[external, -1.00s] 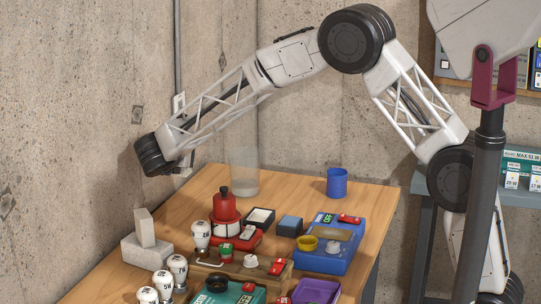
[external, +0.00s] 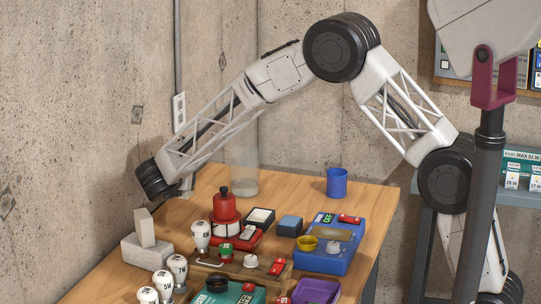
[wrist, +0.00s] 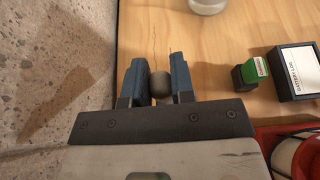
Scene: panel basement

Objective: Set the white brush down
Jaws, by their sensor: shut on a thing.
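My gripper (wrist: 160,88) shows in the wrist view with its two blue-grey fingers closed on a small grey, rounded piece. I take this piece to be an end of the white brush (wrist: 160,84). The rest of the brush is hidden, and I cannot make out its bristles. The held piece is over the left part of the wooden table (wrist: 222,60), close to the wall. In the external view my black wrist is low at the left, and a small pale part shows beside it. I cannot tell whether the brush touches the table.
A clear glass jar (external: 244,172) stands at the back, with a blue cup (external: 337,182) to its right. A red bottle (external: 224,205), grey blocks (external: 144,250) and a blue box (external: 325,262) crowd the front. A concrete wall (wrist: 50,70) borders the left.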

